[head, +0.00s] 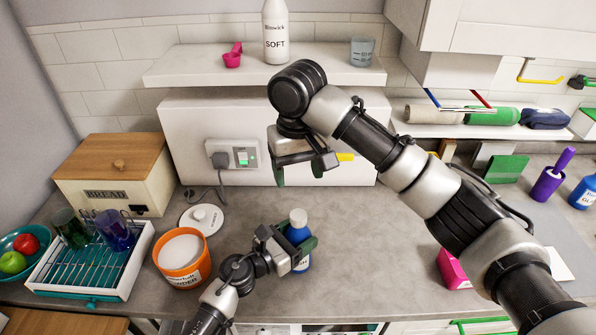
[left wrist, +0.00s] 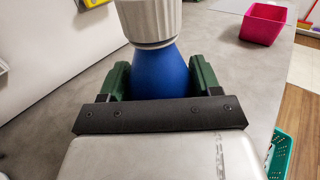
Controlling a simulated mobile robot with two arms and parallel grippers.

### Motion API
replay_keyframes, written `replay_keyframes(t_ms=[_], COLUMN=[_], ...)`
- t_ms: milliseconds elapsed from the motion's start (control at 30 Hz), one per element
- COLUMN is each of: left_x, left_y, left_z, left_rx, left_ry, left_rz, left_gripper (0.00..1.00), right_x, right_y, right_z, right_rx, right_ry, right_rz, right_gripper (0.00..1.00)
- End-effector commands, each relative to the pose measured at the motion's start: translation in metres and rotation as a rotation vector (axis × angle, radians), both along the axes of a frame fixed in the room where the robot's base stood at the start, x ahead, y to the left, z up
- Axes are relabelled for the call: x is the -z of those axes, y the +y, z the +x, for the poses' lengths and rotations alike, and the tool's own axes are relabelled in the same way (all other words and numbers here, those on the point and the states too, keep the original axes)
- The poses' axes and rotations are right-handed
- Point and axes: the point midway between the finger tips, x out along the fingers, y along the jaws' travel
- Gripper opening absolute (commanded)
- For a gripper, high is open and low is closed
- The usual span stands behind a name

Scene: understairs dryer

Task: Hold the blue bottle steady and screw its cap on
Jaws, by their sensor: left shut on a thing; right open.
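The blue bottle (head: 301,262) stands upright on the grey worktop, and its blue body also shows in the left wrist view (left wrist: 160,72). A white ribbed cap (left wrist: 150,18) sits on top of it; it shows in the head view too (head: 298,217). How tight the cap is, I cannot tell. My left gripper (head: 299,243) is shut around the bottle's upper body, just below the cap, with a green finger on each side. My right gripper (head: 299,174) is open and empty, higher than the bottle, its fingers apart from the cap.
An orange powder tub (head: 183,260) stands left of my left gripper, with a white round lid (head: 202,219) behind it. A drying rack (head: 92,262) and bread box (head: 113,175) are further left. A pink box (head: 452,268) is to the right.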

Motion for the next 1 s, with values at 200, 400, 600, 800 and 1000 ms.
replay_keyframes(t_ms=[200, 400, 600, 800, 1000], left_x=[0.0, 0.0, 0.0, 0.0, 0.0], left_y=[0.0, 0.0, 0.0, 0.0, 0.0], left_z=[0.0, 0.0, 0.0, 0.0, 0.0], left_rx=[0.001, 0.0, 0.0, 0.0, 0.0], left_ry=[0.001, 0.001, 0.001, 0.001, 0.001], left_rz=[-0.001, -0.001, -0.001, -0.001, -0.001], left_gripper=[0.0, 0.0, 0.0, 0.0, 0.69], right_x=[-0.023, -0.053, -0.081, -0.09, -0.09], right_y=[0.0, 0.0, 0.0, 0.0, 0.0], right_z=[0.001, 0.001, 0.0, 0.0, 0.0], right_rx=[0.001, 0.001, 0.001, 0.001, 0.0], right_ry=[-0.005, -0.004, -0.003, 0.0, 0.0], right_rz=[0.0, -0.001, -0.001, 0.0, 0.0], right_gripper=[0.66, 0.66, 0.66, 0.66, 0.66])
